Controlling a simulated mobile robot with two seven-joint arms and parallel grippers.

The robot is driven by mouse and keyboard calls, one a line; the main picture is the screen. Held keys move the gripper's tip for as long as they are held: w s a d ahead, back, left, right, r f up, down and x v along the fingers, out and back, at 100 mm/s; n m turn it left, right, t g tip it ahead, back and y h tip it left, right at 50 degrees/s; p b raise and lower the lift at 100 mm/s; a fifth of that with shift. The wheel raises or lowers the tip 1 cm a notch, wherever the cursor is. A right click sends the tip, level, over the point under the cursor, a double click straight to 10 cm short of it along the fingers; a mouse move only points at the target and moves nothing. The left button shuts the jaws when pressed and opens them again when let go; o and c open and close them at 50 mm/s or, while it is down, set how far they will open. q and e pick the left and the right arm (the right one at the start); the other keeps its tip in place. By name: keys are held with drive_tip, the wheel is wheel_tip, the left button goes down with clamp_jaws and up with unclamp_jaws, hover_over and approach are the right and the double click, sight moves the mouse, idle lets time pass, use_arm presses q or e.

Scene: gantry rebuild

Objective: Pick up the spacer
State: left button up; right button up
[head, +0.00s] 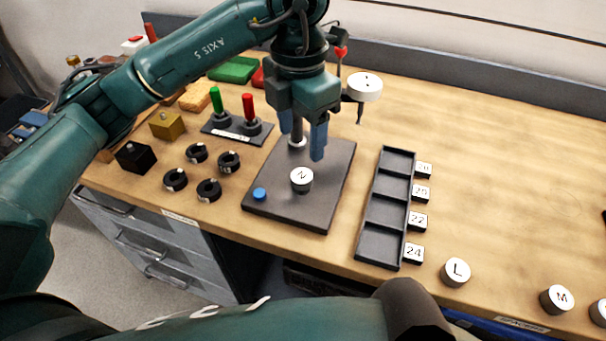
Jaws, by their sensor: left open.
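A short round metal piece marked N (302,179), which looks like a spacer, stands upright on a dark square plate (285,208). Similar round pieces marked L (456,271) and M (557,299) stand near the front right edge, with another cut off by the right frame edge. My left gripper (303,138) points down over the plate, its blue fingers apart and nothing seen between them. It is above and behind the N piece, apart from it. A metal post (297,144) on the plate is partly hidden by the fingers. My right gripper is not in view.
A blue button (260,194) is on the plate. A black compartment tray (360,245) with number tags stands right of it. Several black rings (209,190) lie left. A rack with green and red pegs (248,104) is behind. A white-topped gauge (365,87) stands near my gripper.

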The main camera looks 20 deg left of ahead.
use_arm(q)
hover_over(301, 175)
drive_tip(key=f, duration=0.4)
drive_tip(key=shift+s+d+f, duration=0.15)
drive_tip(key=shift+s+f, duration=0.05)
drive_tip(key=shift+s, duration=0.2)
drive_tip(key=shift+w+f+p, duration=0.2)
drive_tip(key=shift+f+p, duration=0.2)
drive_tip(key=shift+f, duration=0.95)
drive_tip(key=shift+w+f+p, duration=0.2)
drive_tip(key=shift+f+p, duration=0.15)
drive_tip(key=shift+f, duration=0.95)
drive_tip(key=c, duration=1.1)
drive_tip(key=shift+r, duration=0.1)
